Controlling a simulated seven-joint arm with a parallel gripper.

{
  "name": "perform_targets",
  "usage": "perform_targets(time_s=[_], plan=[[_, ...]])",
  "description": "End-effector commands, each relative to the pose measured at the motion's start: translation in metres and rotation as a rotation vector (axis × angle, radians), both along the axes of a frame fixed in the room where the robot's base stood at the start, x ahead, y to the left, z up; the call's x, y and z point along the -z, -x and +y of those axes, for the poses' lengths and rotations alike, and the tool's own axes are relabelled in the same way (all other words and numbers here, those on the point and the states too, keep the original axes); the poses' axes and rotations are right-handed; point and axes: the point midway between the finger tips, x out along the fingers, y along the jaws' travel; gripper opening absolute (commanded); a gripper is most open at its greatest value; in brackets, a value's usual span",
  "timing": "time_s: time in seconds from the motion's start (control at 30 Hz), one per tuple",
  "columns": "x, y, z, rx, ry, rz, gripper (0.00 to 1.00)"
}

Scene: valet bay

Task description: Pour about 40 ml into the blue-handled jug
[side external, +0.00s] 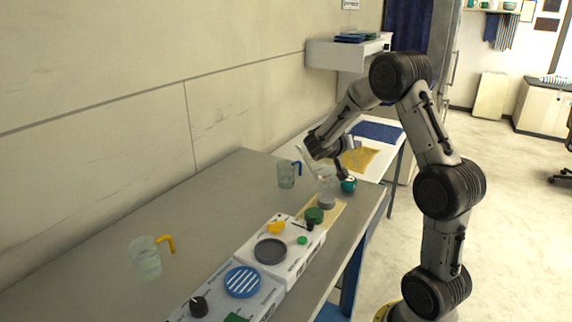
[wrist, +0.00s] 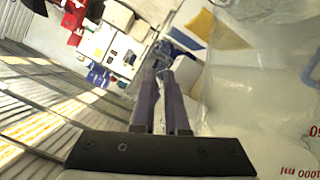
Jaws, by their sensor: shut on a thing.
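My gripper (side external: 326,158) is shut on a clear measuring jug (side external: 318,170), which it holds in the air, apparently tilted, just right of the blue-handled jug. In the wrist view this measuring jug (wrist: 262,90) fills the right side, with red volume marks; its contents are hard to make out. No stream is visible.
A clear jug with a yellow handle (side external: 147,262) stands at the front left. White scales with a blue striped disc (side external: 242,281) and a dark disc (side external: 270,250) lie in front.

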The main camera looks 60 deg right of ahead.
Motion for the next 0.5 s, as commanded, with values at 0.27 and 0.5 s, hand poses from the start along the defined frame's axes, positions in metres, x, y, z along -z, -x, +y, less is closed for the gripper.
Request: perform_targets(time_s=[0.27, 0.5], plan=[[0.018, 0.016, -0.004, 0.001, -0.020, -0.187, 0.00], [0.032, 0.024, -0.006, 0.000, -0.034, -0.336, 0.00]])
